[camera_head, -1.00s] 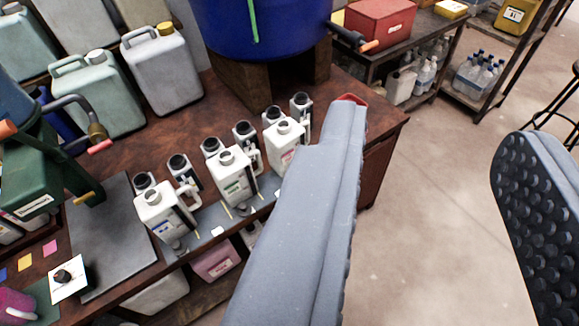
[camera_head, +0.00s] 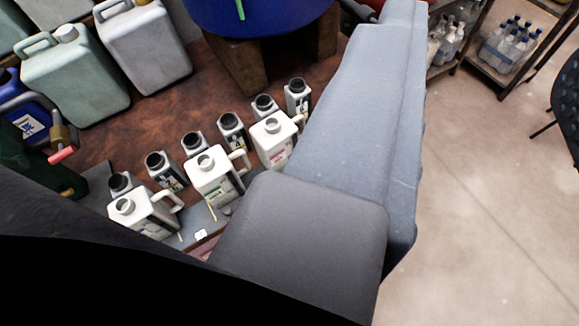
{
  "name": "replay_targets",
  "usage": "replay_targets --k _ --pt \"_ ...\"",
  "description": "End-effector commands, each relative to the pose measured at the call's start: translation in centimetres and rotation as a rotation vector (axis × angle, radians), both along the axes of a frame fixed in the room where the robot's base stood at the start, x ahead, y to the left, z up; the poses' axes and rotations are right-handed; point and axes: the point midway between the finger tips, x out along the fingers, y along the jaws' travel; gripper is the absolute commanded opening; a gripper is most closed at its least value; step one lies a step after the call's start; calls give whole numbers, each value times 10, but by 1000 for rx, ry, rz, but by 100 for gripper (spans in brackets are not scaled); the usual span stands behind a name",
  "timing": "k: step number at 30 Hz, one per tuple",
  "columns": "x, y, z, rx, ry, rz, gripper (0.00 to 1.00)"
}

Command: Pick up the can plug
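Of my gripper (camera_head: 395,40), one long pale grey finger shows clearly, reaching up the middle right of the view over the bench edge. A dark grey rounded block (camera_head: 305,235) lies across its near part, and a black shape covers the lower left. No second fingertip is clear, so I cannot tell the opening. I make out no loose can plug. White handled jugs (camera_head: 212,172) stand in a row at the bench front, left of the finger, with round necks. Smaller dark-topped cans (camera_head: 230,125) stand behind them. Nothing visible is gripped.
Large pale jerrycans (camera_head: 145,45) stand at the back left, by a blue vat (camera_head: 255,12) on wooden blocks (camera_head: 235,65). A shelf with water bottles (camera_head: 508,45) and a dark stool (camera_head: 567,95) are at the right. The floor (camera_head: 490,200) there is clear.

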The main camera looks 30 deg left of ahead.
Motion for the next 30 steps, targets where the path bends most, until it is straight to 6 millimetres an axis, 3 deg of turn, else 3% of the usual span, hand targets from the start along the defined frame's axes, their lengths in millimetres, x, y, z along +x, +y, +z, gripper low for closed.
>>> replay_targets --k 7,9,10,14,17,22,30 --pt "0 0 0 0 0 0 36" --pt "1 0 -1 4 2 1 50" --pt "2 0 -3 13 6 2 50" --pt "23 3 -34 126 64 20 50" --pt "53 6 -84 315 157 38 50" --pt "104 24 -193 763 379 17 50" --pt "144 60 -360 1481 751 -199 50"
